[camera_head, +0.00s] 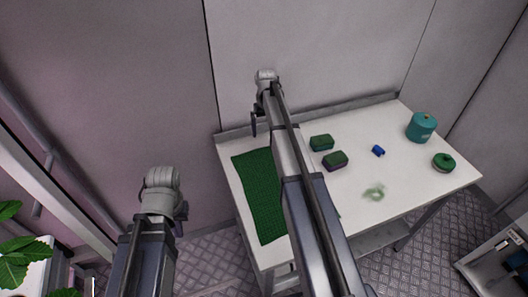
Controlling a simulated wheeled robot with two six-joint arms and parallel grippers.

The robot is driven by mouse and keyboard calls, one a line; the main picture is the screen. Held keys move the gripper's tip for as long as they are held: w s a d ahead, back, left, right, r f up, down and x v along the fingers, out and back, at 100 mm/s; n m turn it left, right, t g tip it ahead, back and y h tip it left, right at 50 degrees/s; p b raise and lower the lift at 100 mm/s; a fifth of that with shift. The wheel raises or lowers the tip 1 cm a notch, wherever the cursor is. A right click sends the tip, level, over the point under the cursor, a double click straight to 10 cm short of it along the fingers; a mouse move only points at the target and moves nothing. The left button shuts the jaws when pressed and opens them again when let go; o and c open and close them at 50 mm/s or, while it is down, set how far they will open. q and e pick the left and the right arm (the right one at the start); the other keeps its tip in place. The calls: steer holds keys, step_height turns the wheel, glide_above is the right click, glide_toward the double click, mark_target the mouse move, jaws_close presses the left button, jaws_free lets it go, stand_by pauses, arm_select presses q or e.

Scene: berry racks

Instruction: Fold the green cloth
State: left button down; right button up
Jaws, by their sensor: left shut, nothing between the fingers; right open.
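The green cloth (259,195) lies flat on the left part of the white table (375,215). It appears as a long strip running from the back toward the front edge, and my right arm covers part of its right side. My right gripper (254,126) hangs above the back of the table, just beyond the cloth's far end, open and holding nothing. My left gripper (179,224) is low at the left, off the table and apart from the cloth. It is shut with nothing in it, and its fingers are mostly hidden behind the wrist.
Two green-topped blocks (335,160) (321,142), a small blue item (378,151), a pale green ring-like item (374,193), a teal canister (421,127) and a round green container (443,162) stand on the table. A wall closes off the back. Leaves (18,255) show at lower left.

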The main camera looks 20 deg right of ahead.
mark_target(265, 150)
step_height(265, 150, down, 10)
steer(key=b, duration=0.9)
steer(key=shift+r, duration=0.25)
steer(key=shift+s+r, duration=0.1)
steer(key=shift+c, duration=0.3)
